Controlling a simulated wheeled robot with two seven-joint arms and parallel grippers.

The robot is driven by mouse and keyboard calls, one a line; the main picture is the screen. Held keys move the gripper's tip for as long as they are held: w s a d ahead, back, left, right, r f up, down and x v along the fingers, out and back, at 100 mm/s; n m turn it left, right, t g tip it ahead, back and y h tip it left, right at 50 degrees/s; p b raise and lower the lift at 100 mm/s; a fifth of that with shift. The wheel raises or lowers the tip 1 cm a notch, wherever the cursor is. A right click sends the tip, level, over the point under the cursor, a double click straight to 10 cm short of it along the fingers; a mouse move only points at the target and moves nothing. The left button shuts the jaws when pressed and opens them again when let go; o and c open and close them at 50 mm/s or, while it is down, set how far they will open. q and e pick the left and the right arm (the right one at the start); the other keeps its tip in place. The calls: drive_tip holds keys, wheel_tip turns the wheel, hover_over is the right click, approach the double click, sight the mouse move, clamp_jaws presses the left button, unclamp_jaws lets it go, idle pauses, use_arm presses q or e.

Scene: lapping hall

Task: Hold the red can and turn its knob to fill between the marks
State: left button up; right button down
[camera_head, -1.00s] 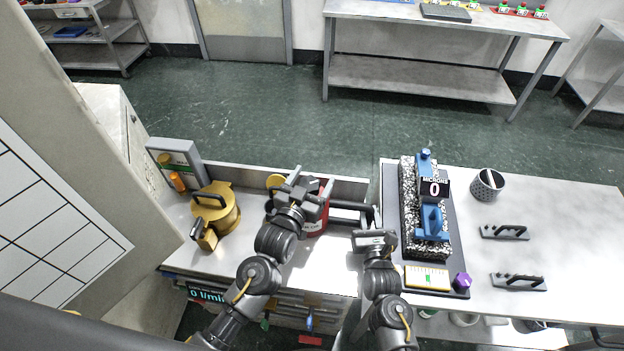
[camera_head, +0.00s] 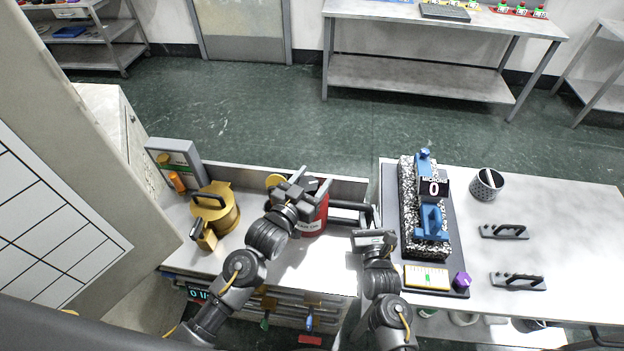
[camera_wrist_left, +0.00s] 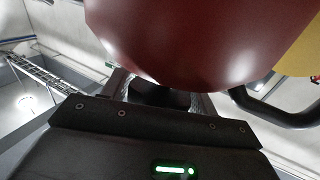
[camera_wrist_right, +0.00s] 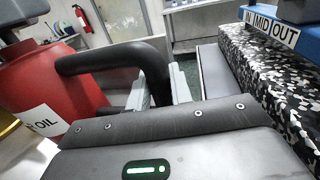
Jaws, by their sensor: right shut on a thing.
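The red can (camera_head: 316,222), with a white label reading OIL, stands on the left bench. It also shows in the left wrist view (camera_wrist_left: 190,35) and the right wrist view (camera_wrist_right: 45,90). Its black handle (camera_head: 350,206) reaches to the right. My right gripper (camera_wrist_right: 158,88) is shut on the outer part of this handle. My left gripper (camera_head: 292,190) is at the can's left side near its top and covers part of it. Its fingers stand apart, with a dark part between them that I cannot make out. I cannot identify the can's knob.
A brass pot (camera_head: 214,212) stands left of the can, before a grey upright panel (camera_head: 180,155). On the right bench are a speckled block (camera_head: 408,200) with a display reading 0, a marked strip (camera_head: 427,277), a purple knob (camera_head: 462,280) and a mesh cup (camera_head: 487,184).

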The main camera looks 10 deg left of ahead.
use_arm(q)
drive_tip(key=shift+o, duration=1.4)
drive_tip(key=shift+s, duration=0.1)
drive_tip(key=v, duration=1.2)
drive_tip(key=shift+r, duration=0.4)
drive_tip(key=shift+d, duration=0.1)
drive_tip(key=x, duration=1.2)
